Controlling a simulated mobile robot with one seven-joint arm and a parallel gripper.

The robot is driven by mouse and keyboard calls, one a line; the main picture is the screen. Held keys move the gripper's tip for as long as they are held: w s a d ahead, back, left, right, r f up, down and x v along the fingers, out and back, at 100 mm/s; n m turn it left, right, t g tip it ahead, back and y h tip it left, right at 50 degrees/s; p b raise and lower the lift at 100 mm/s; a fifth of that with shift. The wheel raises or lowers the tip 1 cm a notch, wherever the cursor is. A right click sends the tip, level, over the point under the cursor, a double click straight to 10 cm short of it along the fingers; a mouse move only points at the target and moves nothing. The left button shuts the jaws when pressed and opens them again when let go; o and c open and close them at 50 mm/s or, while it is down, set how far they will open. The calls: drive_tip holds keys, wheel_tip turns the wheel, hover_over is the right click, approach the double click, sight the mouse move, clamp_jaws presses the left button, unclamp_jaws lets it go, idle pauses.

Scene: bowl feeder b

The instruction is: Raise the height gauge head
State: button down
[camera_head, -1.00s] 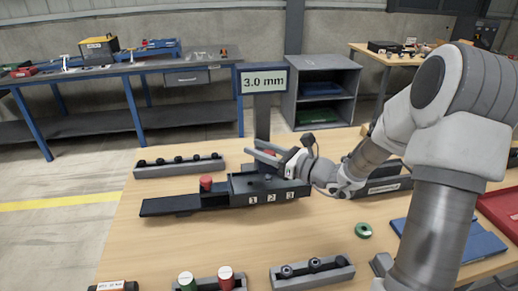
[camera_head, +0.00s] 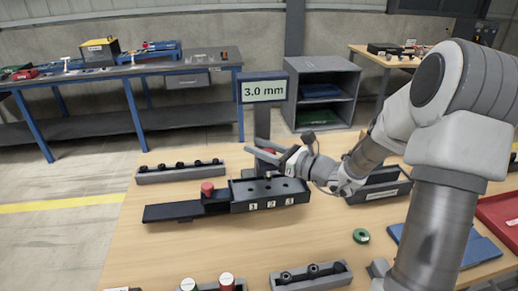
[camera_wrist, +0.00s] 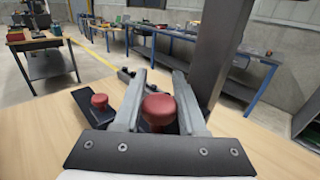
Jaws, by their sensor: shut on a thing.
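The height gauge has a dark post (camera_head: 262,122) with a display (camera_head: 263,89) on top reading "3.0 mm". My gripper (camera_wrist: 160,112) is shut on a red knob (camera_wrist: 158,108), with one finger on each side of it in the wrist view. In the head view my gripper (camera_head: 262,156) is in front of the post, above a dark block (camera_head: 290,192) marked 1, 2, 3. It partly hides the held knob and the lower post. Another red knob (camera_head: 207,189) stands apart on the dark slide (camera_head: 175,212) at left. It also shows in the wrist view (camera_wrist: 100,102).
A grey rack with black pegs (camera_head: 180,175) lies behind the slide. A dark bin (camera_head: 385,190) is right of the block. Bare tabletop lies between block and front rack.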

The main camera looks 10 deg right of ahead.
wheel_tip(320, 180, up, 3)
drive_tip(key=shift+w+r+p, duration=0.1)
drive_tip(key=shift+r+p, duration=0.05)
drive_tip(key=shift+p, duration=0.5)
drive_tip(key=shift+c, duration=2.3)
unclamp_jaws()
drive_tip(key=v, duration=1.7)
drive_tip(key=shift+s+d, duration=0.2)
drive_tip(key=shift+s, duration=0.05)
drive_tip(key=shift+a, duration=0.1)
